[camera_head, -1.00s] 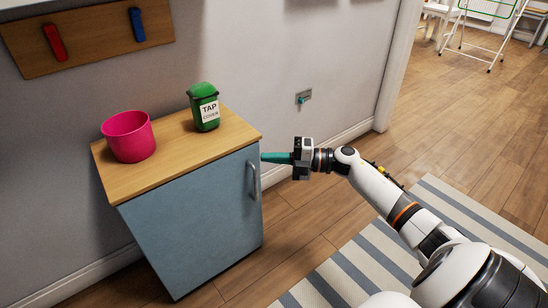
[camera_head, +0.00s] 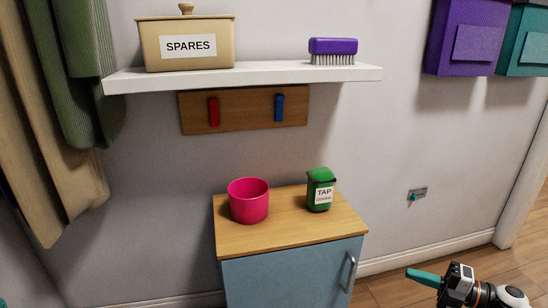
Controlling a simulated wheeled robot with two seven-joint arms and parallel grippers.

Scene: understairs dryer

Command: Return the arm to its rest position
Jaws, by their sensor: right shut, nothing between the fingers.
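My right gripper (camera_head: 424,277) is at the lower right of the head view, to the right of the blue cabinet (camera_head: 290,277) and lower than its wooden top. Its teal fingers point left, are shut and hold nothing. A gap shows between the fingers and the cabinet's handle (camera_head: 351,272). Only the gripper and a short wrist piece of my right arm show; the rest is cut off by the frame.
On the cabinet stand a pink bucket (camera_head: 249,201) and a green "TAP COVER" container (camera_head: 320,190). Above, a white shelf (camera_head: 270,78) holds a SPARES box (camera_head: 187,44) and a purple brush (camera_head: 333,50). Coats (camera_head: 75,75) hang left. Floor right of the cabinet looks clear.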

